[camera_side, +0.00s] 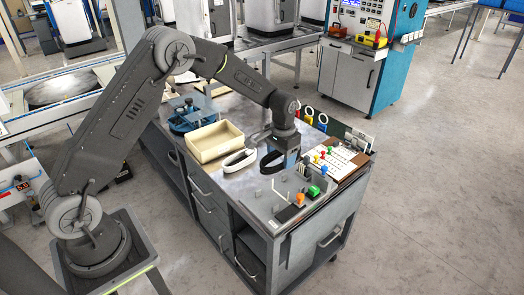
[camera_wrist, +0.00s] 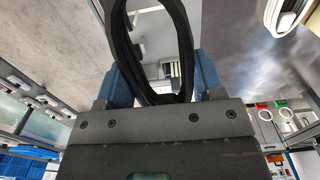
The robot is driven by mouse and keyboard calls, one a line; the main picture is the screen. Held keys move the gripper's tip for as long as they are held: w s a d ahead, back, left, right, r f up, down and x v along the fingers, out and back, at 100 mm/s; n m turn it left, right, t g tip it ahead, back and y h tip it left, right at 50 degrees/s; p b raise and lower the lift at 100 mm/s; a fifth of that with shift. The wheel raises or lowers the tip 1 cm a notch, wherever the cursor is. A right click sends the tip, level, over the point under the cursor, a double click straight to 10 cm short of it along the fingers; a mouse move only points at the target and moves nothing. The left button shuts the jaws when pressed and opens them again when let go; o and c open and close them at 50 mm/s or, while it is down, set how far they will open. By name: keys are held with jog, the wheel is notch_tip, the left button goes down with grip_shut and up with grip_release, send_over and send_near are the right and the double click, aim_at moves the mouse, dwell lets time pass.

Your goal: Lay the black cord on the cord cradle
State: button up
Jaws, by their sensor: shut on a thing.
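My gripper (camera_side: 283,150) is over the worktop, pointing down, shut on the black cord (camera_side: 264,164). The cord is a coiled oval loop and shows just below and left of the gripper in the side view. In the wrist view the loop (camera_wrist: 122,48) stands between the blue fingers of my gripper (camera_wrist: 163,85), its lower end close to the gripper body. I cannot tell whether the cord touches the worktop. I cannot clearly pick out the cord cradle; a grey plate with small upright pieces (camera_side: 262,198) lies at the front of the bench.
A white cord loop (camera_side: 238,161) lies left of the black one, with a wooden tray (camera_side: 215,141) behind it. A blue fixture (camera_side: 192,113) stands at the back left. A white board with coloured pieces (camera_side: 345,160) is at the right. Orange and green pieces (camera_side: 314,191) stand near the front edge.

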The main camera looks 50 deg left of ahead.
aim_at(280, 195)
jog(key=shift+d+f, duration=0.25)
jog(key=shift+f, duration=6.4)
jog(key=o, duration=1.1)
jog(key=shift+r, duration=0.1)
